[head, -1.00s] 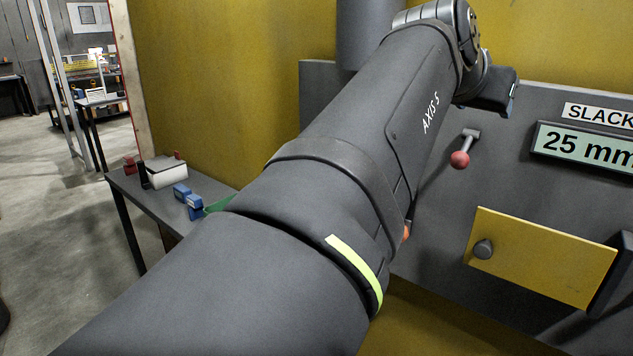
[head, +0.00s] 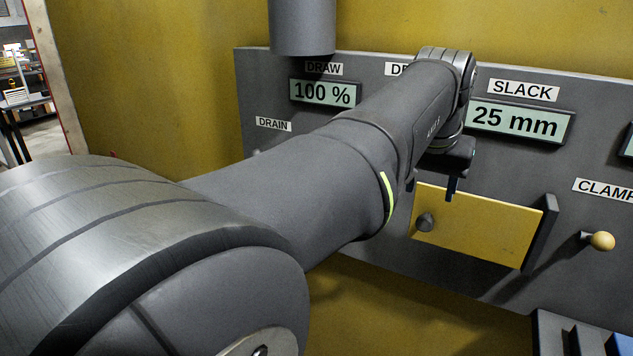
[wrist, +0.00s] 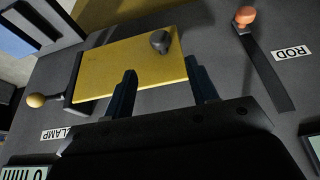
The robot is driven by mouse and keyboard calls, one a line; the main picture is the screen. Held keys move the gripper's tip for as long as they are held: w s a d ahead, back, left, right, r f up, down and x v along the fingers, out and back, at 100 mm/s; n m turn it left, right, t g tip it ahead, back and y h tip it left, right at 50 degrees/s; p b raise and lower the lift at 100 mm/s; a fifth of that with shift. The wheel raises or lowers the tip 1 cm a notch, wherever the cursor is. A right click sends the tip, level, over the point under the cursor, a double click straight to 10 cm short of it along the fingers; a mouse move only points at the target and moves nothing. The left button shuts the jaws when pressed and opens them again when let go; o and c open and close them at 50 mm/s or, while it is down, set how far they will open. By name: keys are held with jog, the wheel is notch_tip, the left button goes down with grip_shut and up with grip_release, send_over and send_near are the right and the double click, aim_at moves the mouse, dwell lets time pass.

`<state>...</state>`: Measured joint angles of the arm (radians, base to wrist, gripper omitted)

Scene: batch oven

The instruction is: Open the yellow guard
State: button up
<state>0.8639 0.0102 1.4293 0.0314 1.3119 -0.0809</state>
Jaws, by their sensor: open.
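The yellow guard (head: 485,230) is a flat rectangular plate on the grey panel, with a dark block at its right end and a round grey knob (head: 425,222) near its left end. It lies flat across the panel. My gripper (head: 432,188) is just above the guard's left end, close to the knob. In the wrist view the open, empty fingers (wrist: 161,72) point toward the guard (wrist: 115,68), with the knob (wrist: 160,41) beyond the fingertips and roughly between them. Whether a finger touches the plate cannot be told.
A lever with a yellow ball (head: 602,241) stands right of the guard by the CLAMP label. In the wrist view an orange-knobbed lever (wrist: 245,16) is near the ROD label. Displays read 100 % (head: 325,94) and 25 mm (head: 516,122). A dark slotted box (head: 570,335) is at lower right.

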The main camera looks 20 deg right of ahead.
aim_at(425, 218)
jog(key=x, duration=1)
jog(key=shift+f, duration=0.2)
